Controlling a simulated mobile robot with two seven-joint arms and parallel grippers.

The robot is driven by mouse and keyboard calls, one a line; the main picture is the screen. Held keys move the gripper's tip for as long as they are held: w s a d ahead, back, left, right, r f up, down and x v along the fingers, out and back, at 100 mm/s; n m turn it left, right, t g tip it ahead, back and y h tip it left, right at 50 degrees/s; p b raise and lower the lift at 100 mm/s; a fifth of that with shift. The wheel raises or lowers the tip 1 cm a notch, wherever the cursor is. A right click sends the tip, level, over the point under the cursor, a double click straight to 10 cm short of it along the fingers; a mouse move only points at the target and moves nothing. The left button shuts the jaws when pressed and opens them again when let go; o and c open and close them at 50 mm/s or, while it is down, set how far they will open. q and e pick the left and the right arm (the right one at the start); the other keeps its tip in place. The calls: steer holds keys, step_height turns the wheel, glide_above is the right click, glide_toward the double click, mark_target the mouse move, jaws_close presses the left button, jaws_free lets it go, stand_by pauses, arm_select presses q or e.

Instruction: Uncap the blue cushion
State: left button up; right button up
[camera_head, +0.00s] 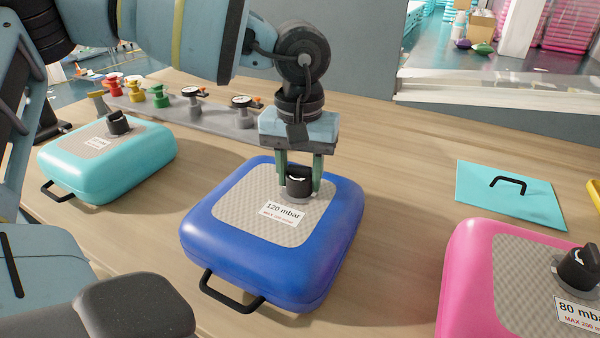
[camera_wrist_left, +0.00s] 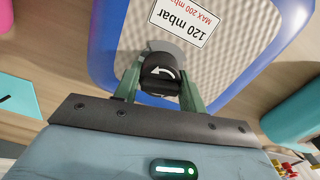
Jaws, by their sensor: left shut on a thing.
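The blue cushion (camera_head: 270,250) lies on the wooden table in the middle of the head view, with a grey textured top and a "120 mbar" label. Its black cap (camera_head: 299,182), marked with a white curved arrow, stands on the grey valve base near the cushion's far side. My left gripper (camera_head: 300,184) points down from above with its green fingers on both sides of the cap, shut on it. In the left wrist view the cap (camera_wrist_left: 160,75) sits between the fingers over the valve base, and the blue cushion (camera_wrist_left: 102,50) lies beyond. My right gripper does not show.
A turquoise cushion (camera_head: 150,152) with a black cap lies at the left, and a pink cushion (camera_head: 466,275) at the right. A grey rail (camera_head: 185,118) with several coloured valves and gauges runs behind. A flat turquoise panel (camera_head: 490,205) with a black handle lies at the right.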

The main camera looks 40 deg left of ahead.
mark_target(299, 166)
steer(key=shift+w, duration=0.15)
arm_select(q)
steer(key=shift+m, duration=1.2)
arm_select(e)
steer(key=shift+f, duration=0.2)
arm_select(q)
steer(key=shift+r, duration=0.1)
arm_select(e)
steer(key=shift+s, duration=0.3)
arm_select(q)
steer(key=shift+r, duration=0.1)
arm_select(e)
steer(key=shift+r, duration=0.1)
